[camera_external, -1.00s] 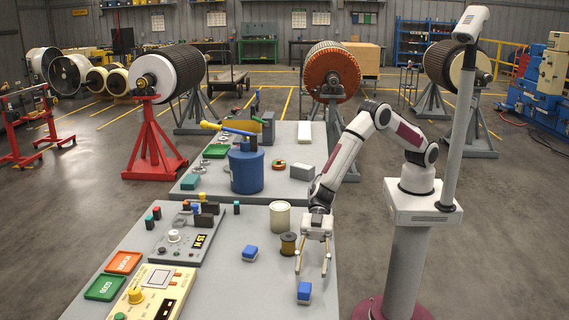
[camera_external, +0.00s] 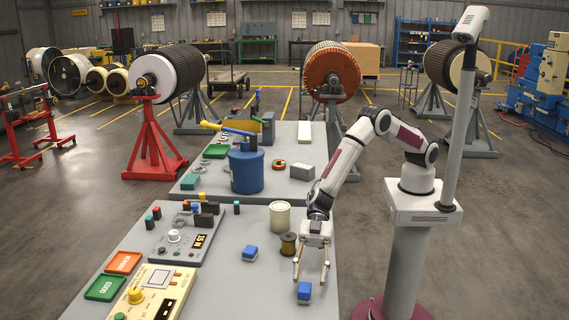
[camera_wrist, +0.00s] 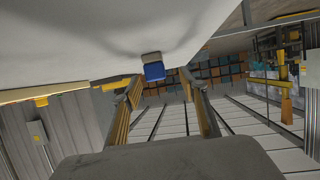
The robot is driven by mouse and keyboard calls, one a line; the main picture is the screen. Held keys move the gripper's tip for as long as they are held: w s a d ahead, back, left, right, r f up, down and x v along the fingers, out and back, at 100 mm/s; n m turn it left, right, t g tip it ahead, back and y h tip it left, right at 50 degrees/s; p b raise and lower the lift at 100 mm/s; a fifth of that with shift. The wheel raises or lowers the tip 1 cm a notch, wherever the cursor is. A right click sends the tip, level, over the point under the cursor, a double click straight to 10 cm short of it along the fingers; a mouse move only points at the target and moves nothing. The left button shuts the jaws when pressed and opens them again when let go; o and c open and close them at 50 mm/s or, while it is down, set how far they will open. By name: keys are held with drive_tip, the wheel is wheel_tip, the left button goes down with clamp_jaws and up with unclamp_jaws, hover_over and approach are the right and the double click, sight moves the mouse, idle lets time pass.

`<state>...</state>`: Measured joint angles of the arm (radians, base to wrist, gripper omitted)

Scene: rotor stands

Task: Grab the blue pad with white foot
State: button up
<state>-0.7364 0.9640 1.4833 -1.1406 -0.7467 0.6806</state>
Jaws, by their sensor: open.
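Two small blue pads lie on the grey front table. One blue pad (camera_external: 304,291) is near the table's right edge, with a pale part at its lower side. The other blue pad (camera_external: 250,253) is farther left, with a pale lower edge; the foot colours are too small to tell apart surely. My gripper (camera_external: 310,279) is open and empty, fingers pointing down, just above the right-hand pad. In the wrist view, a blue pad (camera_wrist: 154,72) with a paler brownish-grey part shows between and beyond the open fingertips (camera_wrist: 160,78). No contact is visible.
A control box (camera_external: 175,240), a yellow meter (camera_external: 150,295) and green and orange trays (camera_external: 105,288) fill the left. The table is clear between the two pads.

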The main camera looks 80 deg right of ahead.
sight(306, 284)
drive_tip(key=shift+a, duration=0.15)
drive_tip(key=shift+w+a+f, duration=0.1)
drive_tip(key=shift+w+a, duration=0.15)
drive_tip(key=shift+a, duration=0.4)
drive_tip(key=shift+w+a+f, duration=0.1)
drive_tip(key=shift+w+a, duration=0.15)
drive_tip(key=shift+a, duration=0.4)
drive_tip(key=shift+x, duration=1.1)
drive_tip(key=shift+c, duration=0.4)
drive_tip(key=c, duration=1.1)
